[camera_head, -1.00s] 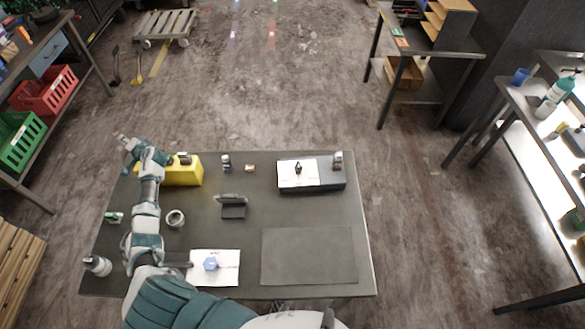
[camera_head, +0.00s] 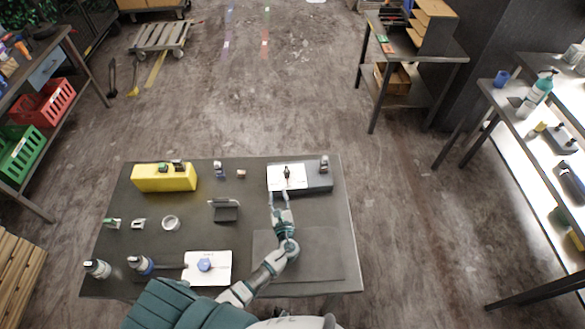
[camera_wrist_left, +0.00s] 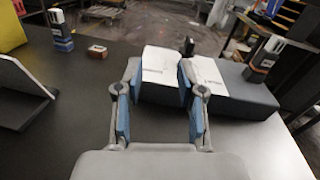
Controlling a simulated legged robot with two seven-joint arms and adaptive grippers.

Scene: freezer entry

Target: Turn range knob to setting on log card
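A dark box (camera_head: 320,181) with a white face plate (camera_head: 277,181) stands at the table's back right. A small black upright knob (camera_head: 287,173) is on that plate; it also shows in the left wrist view (camera_wrist_left: 188,46), beyond the fingers. My left gripper (camera_head: 279,199) is just in front of the box. In the left wrist view my left gripper (camera_wrist_left: 160,78) is open and empty, its blue-padded fingers apart. A blue knob (camera_head: 205,265) sits on a white plate (camera_head: 220,277) at the front. A dark stand (camera_head: 226,213) could be a card holder; no writing is readable. My right gripper is out of view.
A yellow box (camera_head: 165,180) stands at the table's back left. Small devices (camera_head: 219,170) stand along the back. A roll (camera_head: 171,223) and bottles (camera_head: 97,268) are at left. A bare dark mat (camera_head: 315,255) lies front right.

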